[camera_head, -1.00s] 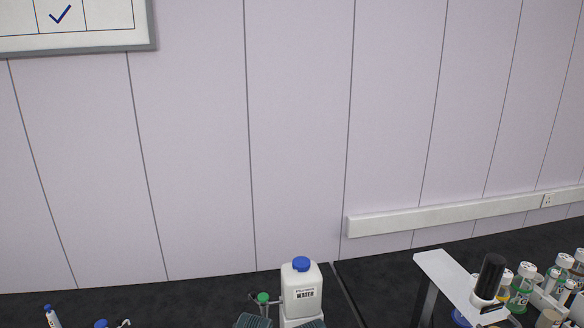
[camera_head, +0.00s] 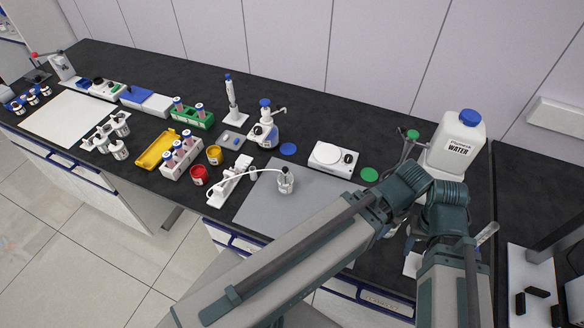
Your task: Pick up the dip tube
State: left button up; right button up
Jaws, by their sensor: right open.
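A thin white curved tube, which looks like the dip tube (camera_head: 258,172), runs from beside a long white holder (camera_head: 224,188) to a small clear bottle (camera_head: 286,184) on the grey mat (camera_head: 262,212). I cannot tell how its end sits in the bottle. My right gripper (camera_head: 440,238) is mostly hidden among my teal arm joints, below the water bottle (camera_head: 458,150) and well to the right of the tube. It is open, and nothing shows in it. My left gripper is not seen.
A white balance (camera_head: 333,159), a green disc (camera_head: 369,174) and a blue disc (camera_head: 288,149) are behind the mat. Red (camera_head: 199,176) and yellow (camera_head: 214,155) cups, a yellow tray (camera_head: 157,150) and tube racks (camera_head: 182,160) stand left. My arms cover the mat's right part.

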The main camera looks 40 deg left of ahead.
aim_at(285, 170)
jog(key=k+j+u, duration=0.1)
jog(key=j+u, duration=0.35)
jog(key=j, duration=0.15)
jog(key=j+u, duration=0.45)
jog(key=j, duration=0.2)
jog(key=j+z, duration=0.15)
jog(key=z, duration=0.35)
